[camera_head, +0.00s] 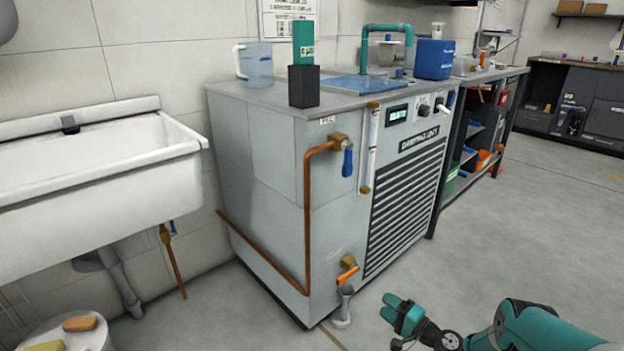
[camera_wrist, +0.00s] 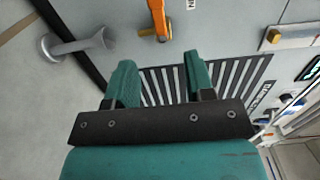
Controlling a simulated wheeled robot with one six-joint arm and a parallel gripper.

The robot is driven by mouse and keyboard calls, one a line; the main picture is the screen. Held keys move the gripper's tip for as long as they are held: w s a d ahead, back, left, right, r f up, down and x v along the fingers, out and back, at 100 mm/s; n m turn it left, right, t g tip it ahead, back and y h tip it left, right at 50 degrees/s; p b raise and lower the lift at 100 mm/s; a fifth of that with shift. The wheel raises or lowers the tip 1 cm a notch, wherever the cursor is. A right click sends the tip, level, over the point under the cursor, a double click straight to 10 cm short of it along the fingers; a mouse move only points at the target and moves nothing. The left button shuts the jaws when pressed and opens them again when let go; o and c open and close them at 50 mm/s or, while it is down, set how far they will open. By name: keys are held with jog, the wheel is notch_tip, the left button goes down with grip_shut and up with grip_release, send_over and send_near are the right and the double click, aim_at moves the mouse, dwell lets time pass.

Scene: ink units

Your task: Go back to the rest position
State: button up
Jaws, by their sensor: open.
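My gripper (camera_head: 402,314) is at the lower middle of the head view, in the air in front of the grey dampening unit (camera_head: 262,180). In the wrist view its two teal fingers (camera_wrist: 160,85) are apart with nothing between them. Beyond the fingers are the unit's dark slatted grille (camera_wrist: 168,82) and a valve with an orange handle (camera_wrist: 158,20). The orange handle (camera_head: 347,276) also shows low on the unit in the head view, left of my gripper. The gripper appears apart from the unit.
A grey drain funnel (camera_head: 343,308) stands on the floor below the valve. A white sink (camera_head: 95,180) is at left, with a white bucket (camera_head: 95,338) holding sponges below it. A copper pipe (camera_head: 307,220) runs along the unit. The floor at right (camera_head: 530,230) is clear.

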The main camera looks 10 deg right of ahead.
jog(key=w+a+r+n+g, duration=0.1)
jog(key=a+r+n+g, duration=0.3)
jog(key=r, duration=0.6)
jog(key=w+a+r+n+g, duration=0.1)
jog(key=a+r+n+g, duration=0.3)
jog(key=r, duration=0.5)
jog(key=w+a+r+n+g, duration=0.1)
jog(key=a+r+n+g, duration=0.15)
jog(key=a+r, duration=0.55)
jog(key=s+a+r+n+g+h, duration=0.15)
jog(key=s+r+n, duration=0.25)
jog(key=s+r, duration=0.7)
jog(key=s+d+r+n+g+h, duration=0.1)
jog(key=s+r+h, duration=0.15)
jog(key=s, duration=0.65)
jog(key=s+d+r+n+h, duration=0.1)
jog(key=s+d+r, duration=0.15)
jog(key=s, duration=0.55)
jog(key=s+d+r+n+g+h, duration=0.1)
jog(key=s+r+h, duration=0.15)
jog(key=s, duration=0.65)
notch_tip(320, 180, up, 31)
jog(key=p, duration=3.1)
jog(key=shift+s+r+y, duration=0.2)
jog(key=shift+y, duration=0.15)
jog(key=shift+c, duration=0.5)
